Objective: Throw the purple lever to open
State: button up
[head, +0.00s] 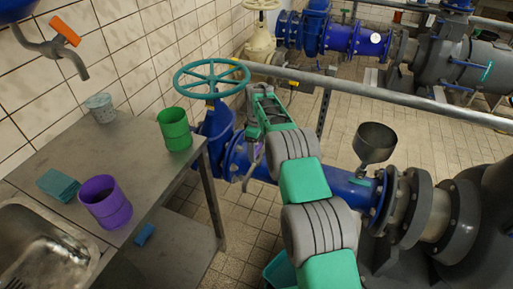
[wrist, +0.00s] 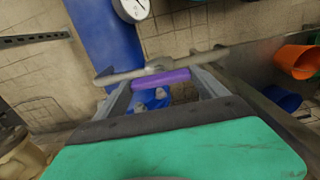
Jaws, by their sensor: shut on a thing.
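The purple lever (wrist: 162,78) shows in the wrist view as a short purple grip lying crosswise between my fingers. My gripper (wrist: 160,88) is shut on it, with one grey finger at each end of the purple part. A grey metal rod runs close behind the grip, slightly tilted. In the head view my gripper (head: 258,115) is beside the blue pipe, just right of the teal handwheel (head: 211,78).
A metal table (head: 150,190) at left carries a green cup (head: 174,128), a purple cup (head: 105,202) and a teal cloth. A grey rail (head: 370,88) crosses behind my arm. A funnel (head: 374,145) stands on the pipe to the right. A gauge (wrist: 130,8) is above the lever.

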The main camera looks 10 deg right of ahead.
aim_at(257, 148)
jog(key=shift+w+r, duration=0.1)
dwell(0.5)
jog(key=o, duration=1.3)
notch_tip(257, 148, up, 8)
jog(key=shift+f, duration=0.15)
